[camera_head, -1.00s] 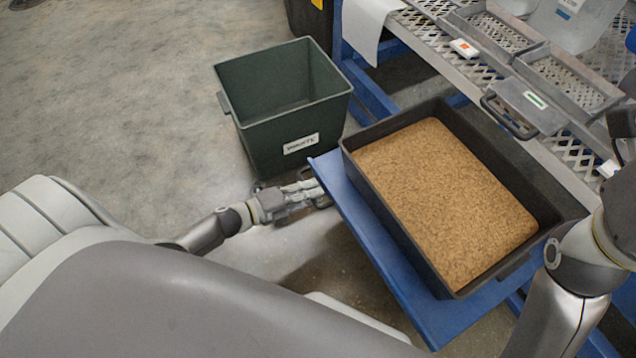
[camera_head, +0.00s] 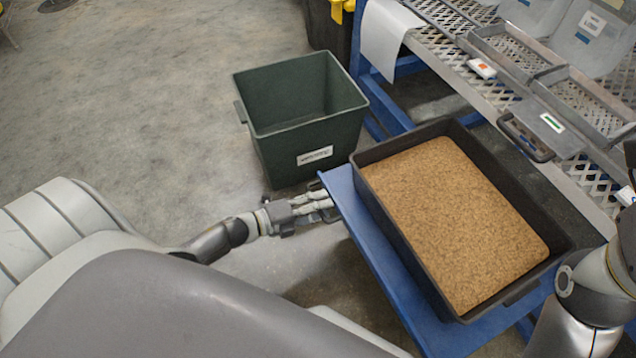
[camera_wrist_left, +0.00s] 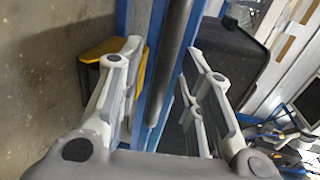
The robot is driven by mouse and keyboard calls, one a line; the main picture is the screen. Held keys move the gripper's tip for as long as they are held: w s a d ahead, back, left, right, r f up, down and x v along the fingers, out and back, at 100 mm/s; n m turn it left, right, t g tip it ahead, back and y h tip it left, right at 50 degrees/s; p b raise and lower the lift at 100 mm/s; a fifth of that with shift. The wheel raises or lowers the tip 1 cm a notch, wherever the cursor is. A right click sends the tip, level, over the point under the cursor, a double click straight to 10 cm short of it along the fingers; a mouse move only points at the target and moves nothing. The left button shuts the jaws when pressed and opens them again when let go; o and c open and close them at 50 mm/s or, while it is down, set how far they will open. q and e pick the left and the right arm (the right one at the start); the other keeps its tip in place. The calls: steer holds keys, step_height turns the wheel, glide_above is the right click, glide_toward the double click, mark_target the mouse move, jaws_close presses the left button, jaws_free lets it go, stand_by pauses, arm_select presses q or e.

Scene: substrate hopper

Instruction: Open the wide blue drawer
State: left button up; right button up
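The wide blue drawer (camera_head: 378,248) is pulled out from under the rack and carries a black tray (camera_head: 403,255) of brown granular substrate (camera_head: 455,220). My left gripper (camera_head: 328,205) is at the drawer's front edge, near its far left corner. In the left wrist view, my left gripper's fingers (camera_wrist_left: 160,100) stand apart on either side of a blue panel and a dark grey bar. I see gaps there, so the gripper looks open; the fingertips' contact is hard to judge. My right arm shows at the right edge, its gripper cut off.
A dark green labelled bin (camera_head: 302,145) stands on the floor close beyond my left gripper. A perforated metal rack (camera_head: 480,95) with metal trays and clear containers stands above and behind the drawer. Open concrete floor (camera_head: 130,100) lies to the left.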

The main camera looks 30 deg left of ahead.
arm_select(q)
steer(key=shift+s, duration=0.1)
steer(key=v, duration=1.2)
steer(key=shift+f, duration=0.1)
